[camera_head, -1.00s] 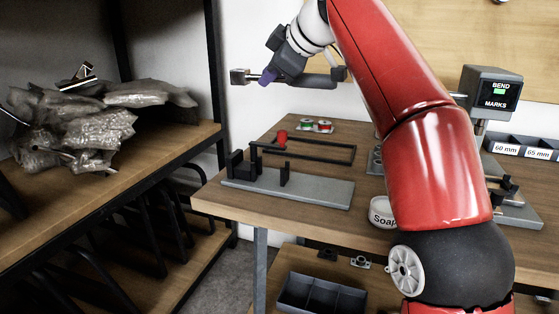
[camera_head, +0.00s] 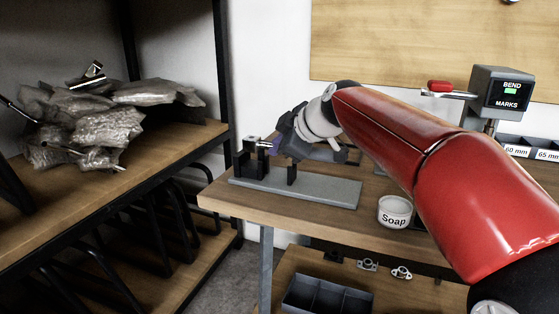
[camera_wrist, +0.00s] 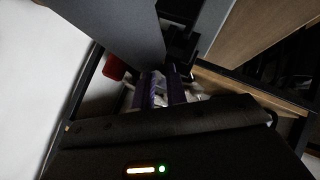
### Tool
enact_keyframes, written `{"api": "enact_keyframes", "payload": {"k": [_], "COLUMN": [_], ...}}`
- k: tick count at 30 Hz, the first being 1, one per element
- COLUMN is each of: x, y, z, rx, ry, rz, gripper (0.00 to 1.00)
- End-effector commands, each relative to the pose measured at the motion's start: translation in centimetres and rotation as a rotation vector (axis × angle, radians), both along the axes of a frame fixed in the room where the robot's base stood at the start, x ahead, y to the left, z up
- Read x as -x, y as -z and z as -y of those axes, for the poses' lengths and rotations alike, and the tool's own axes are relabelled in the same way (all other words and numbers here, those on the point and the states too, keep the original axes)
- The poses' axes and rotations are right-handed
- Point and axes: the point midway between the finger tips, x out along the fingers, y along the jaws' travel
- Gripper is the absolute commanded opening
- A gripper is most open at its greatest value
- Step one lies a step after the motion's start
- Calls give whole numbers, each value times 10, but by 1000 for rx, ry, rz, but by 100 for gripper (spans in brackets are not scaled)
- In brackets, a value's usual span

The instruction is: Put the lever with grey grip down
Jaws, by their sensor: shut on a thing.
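My gripper (camera_head: 275,147) is low over the back of the workbench, its purple fingers shut on a short metal lever (camera_head: 262,144). The lever's free end points left, at the top of the black upright (camera_head: 249,168) on a grey base plate (camera_head: 325,191). I cannot tell whether it touches. The lever's grip is not clear to see; the fingers hide part of it. In the wrist view the purple fingers (camera_wrist: 160,88) close around pale metal, dark and partly hidden.
A smaller black post (camera_head: 291,173) stands on the plate. A soap tub (camera_head: 395,211) sits to the right. A shelf with wrapped bundles (camera_head: 95,118) stands left. A red thing (camera_wrist: 114,67) shows near the fingers.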

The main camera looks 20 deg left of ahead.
Motion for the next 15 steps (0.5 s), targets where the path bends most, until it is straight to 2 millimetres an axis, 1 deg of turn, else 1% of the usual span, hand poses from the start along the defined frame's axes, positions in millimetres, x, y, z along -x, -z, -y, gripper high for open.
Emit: {"api": "enact_keyframes", "payload": {"k": [3, 6, 9, 14, 15], "x": [0, 0, 0, 0, 0], "y": [19, 30, 33, 33, 34], "z": [0, 0, 0, 0, 0], "rx": [-1, -1, -1, -1, 1], "ry": [1, 1, 1, 0, 0], "rz": [-2, -1, 2, 1, -1], "gripper": [0, 0, 0, 0, 18]}}
